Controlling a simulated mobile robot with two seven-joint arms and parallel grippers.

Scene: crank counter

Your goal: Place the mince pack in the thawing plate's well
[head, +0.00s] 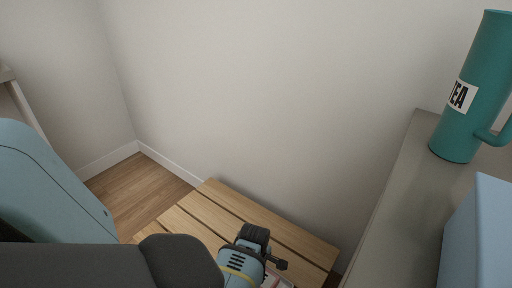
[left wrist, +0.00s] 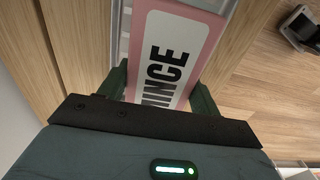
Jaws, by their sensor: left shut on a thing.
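The mince pack (left wrist: 170,60) has a pink and white label reading "MINCE" and a greyish rim. It lies between the two dark fingers of my left gripper (left wrist: 161,88), which is shut on it in the left wrist view. In the head view my left gripper (head: 272,268) is at the bottom edge, above a slatted wooden surface, with a small part of the pack (head: 276,281) showing beside it. I cannot make out the thawing plate or its well in either view. My right gripper is not in view.
The slatted wooden surface (head: 222,204) stands against the wall, over a wooden floor (head: 136,187). At the right, a grey counter (head: 399,212) holds a teal "TEA" jug (head: 481,75) and a light blue box (head: 483,240). A dark object (left wrist: 298,28) shows at the wrist view's upper right.

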